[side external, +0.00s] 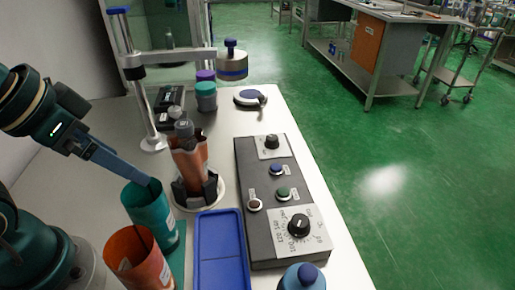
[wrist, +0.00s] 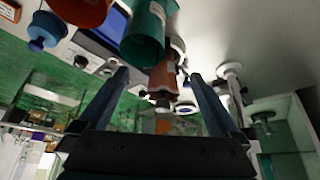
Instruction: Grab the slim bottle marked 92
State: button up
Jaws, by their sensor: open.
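No mark reading 92 is legible in either view, so I cannot tell which bottle carries it. A blue-capped bottle (side external: 302,277) stands at the front edge in the side view; it also shows in the wrist view (wrist: 42,32). An orange-brown sleeved item with a grey top (side external: 188,158) stands upright in a black holder; it shows between my fingers in the wrist view (wrist: 162,76). My gripper (side external: 148,180) is open, its visible finger overlapping the teal cup's rim in the side view. Both fingers show in the wrist view with nothing held; contact with the cup is unclear.
A teal cup (side external: 150,217) and an orange cup (side external: 139,262) stand close together at front left. A blue tray (side external: 220,252) and a dark control box (side external: 283,202) lie right of them. A press arm (side external: 175,56) and lidded jars (side external: 206,97) stand behind.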

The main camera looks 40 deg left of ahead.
notch_tip(320, 180, up, 7)
jog(key=m+t+y, duration=0.1)
jog(key=m+y, duration=0.9)
jog(key=m, duration=1.5)
send_over(190, 156)
jog(key=d, duration=0.2)
jog(key=f, duration=0.5)
jog(key=a+f, duration=0.1)
jog(key=f, duration=0.8)
jog(key=shift+s+a, duration=0.15)
jog(key=shift+a, duration=0.05)
jog(key=shift+x, duration=3.3)
jog(key=shift+r, duration=0.1)
grip_shut()
